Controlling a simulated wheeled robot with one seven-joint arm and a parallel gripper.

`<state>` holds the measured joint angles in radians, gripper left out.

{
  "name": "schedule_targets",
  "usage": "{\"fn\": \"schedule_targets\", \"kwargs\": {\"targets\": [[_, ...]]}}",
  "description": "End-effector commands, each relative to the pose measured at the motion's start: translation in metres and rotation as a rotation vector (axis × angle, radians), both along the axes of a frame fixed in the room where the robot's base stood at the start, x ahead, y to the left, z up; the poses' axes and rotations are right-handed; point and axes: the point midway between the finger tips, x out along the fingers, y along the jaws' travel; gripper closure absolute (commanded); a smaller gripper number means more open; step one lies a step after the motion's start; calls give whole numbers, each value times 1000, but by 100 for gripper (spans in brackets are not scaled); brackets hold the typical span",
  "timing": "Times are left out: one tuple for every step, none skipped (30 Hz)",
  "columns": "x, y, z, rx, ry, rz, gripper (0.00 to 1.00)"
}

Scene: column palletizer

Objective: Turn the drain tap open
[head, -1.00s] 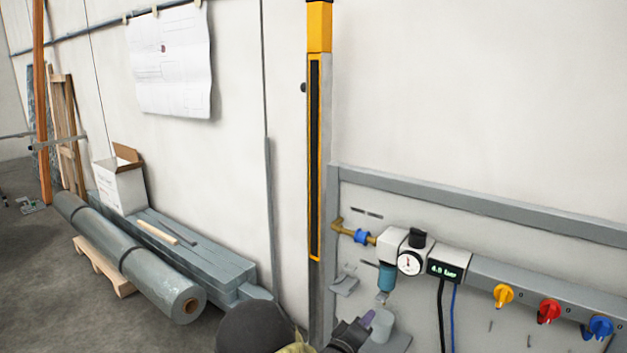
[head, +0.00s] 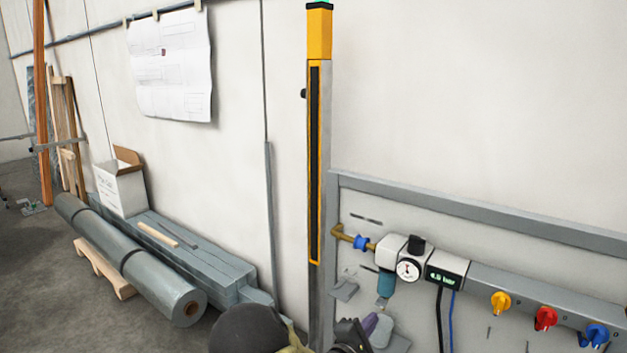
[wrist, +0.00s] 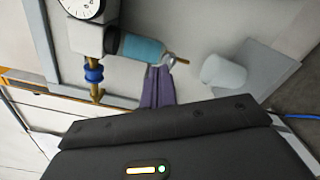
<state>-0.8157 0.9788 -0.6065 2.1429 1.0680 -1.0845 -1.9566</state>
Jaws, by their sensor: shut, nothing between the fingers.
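The teal filter bowl (head: 385,284) hangs under the air unit on the wall panel; it lies sideways in the wrist view (wrist: 142,48). The small brass drain tap (wrist: 180,61) sticks out of the bowl's lower end. My gripper (wrist: 162,66) has purple fingers, close together with nothing between them. Their tips are right at the drain tap, below the bowl; whether they touch it I cannot tell. In the head view my gripper (head: 376,316) is partly hidden behind my dark wrist, and the tap is too small to make out.
A pale cup (wrist: 224,72) sits just below the tap, near a grey bracket (wrist: 265,65). A blue-handled valve (head: 361,242) is at upper left.

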Motion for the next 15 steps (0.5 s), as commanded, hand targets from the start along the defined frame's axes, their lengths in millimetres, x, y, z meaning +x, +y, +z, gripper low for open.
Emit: {"fn": "schedule_targets", "kwargs": {"targets": [[0, 0, 0, 1, -1, 0, 100], [0, 0, 0, 1, -1, 0, 100], [1, -1, 0, 1, -1, 0, 100], [1, -1, -1, 1, -2, -1, 100], [2, -2, -1, 1, -2, -1, 100], [4, -3, -1, 2, -2, -1, 100], [5, -4, -2, 2, -3, -2, 100], [7, -5, -2, 3, -3, -2, 100], [9, -7, -2, 3, -4, -3, 100], [12, -9, -2, 3, -4, -3, 100], [14, -11, -3, 4, -5, -3, 100], [18, -14, -3, 4, -5, -3, 100], [21, -16, -3, 4, -5, -3, 100], [24, -18, -4, 4, -5, -3, 100], [28, -21, -4, 4, -5, -3, 100]]}}
